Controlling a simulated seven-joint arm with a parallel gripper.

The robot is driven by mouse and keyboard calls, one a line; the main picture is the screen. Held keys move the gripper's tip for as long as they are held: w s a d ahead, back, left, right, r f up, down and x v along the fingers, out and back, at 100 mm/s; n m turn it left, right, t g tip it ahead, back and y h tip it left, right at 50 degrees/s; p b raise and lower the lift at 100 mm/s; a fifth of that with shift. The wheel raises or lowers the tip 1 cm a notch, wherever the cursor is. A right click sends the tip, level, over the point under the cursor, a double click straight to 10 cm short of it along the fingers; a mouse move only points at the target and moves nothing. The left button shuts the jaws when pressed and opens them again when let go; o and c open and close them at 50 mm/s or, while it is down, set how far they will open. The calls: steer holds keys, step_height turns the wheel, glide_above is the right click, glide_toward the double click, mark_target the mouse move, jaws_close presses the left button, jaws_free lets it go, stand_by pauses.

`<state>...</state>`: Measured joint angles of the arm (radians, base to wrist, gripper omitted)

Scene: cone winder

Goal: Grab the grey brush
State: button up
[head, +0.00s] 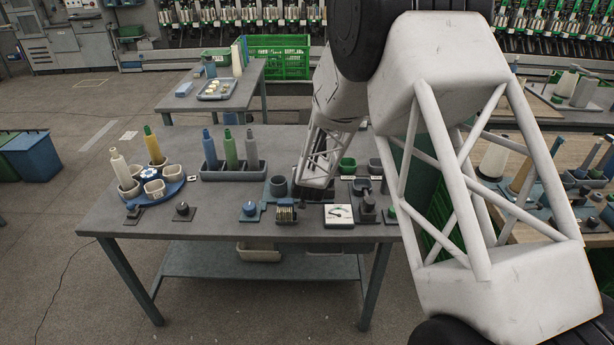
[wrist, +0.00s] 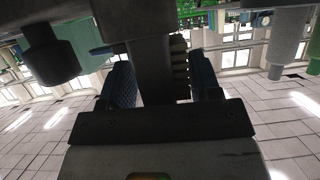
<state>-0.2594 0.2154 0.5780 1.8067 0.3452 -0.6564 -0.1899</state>
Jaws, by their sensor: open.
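My gripper (head: 303,197) is low over the middle of the grey table, partly hidden behind my forearm in the head view. In the wrist view its two blue-padded fingers (wrist: 163,85) stand apart. Between them is a dark grey bar with a ridged, bristle-like edge (wrist: 181,68); it appears to be the grey brush. I cannot tell whether either finger touches it. In the head view I cannot make out the brush clearly; my gripper and arm cover that spot.
A bobbin rack (head: 232,175) and a blue round tray (head: 172,189) stand left.

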steer(key=shift+c, duration=0.4)
steer(key=c, duration=0.9)
steer(key=shift+r, duration=0.75)
step_height(320, 180, up, 2)
steer(key=s+d, duration=0.1)
steer(key=s, duration=0.4)
steer(key=s+d+r, duration=0.1)
steer(key=s, duration=0.4)
steer(key=s+d, duration=0.1)
steer(key=s, duration=0.4)
steer(key=shift+s+d+r, duration=0.2)
steer(key=shift+s+r, duration=0.05)
steer(key=shift+s, duration=0.1)
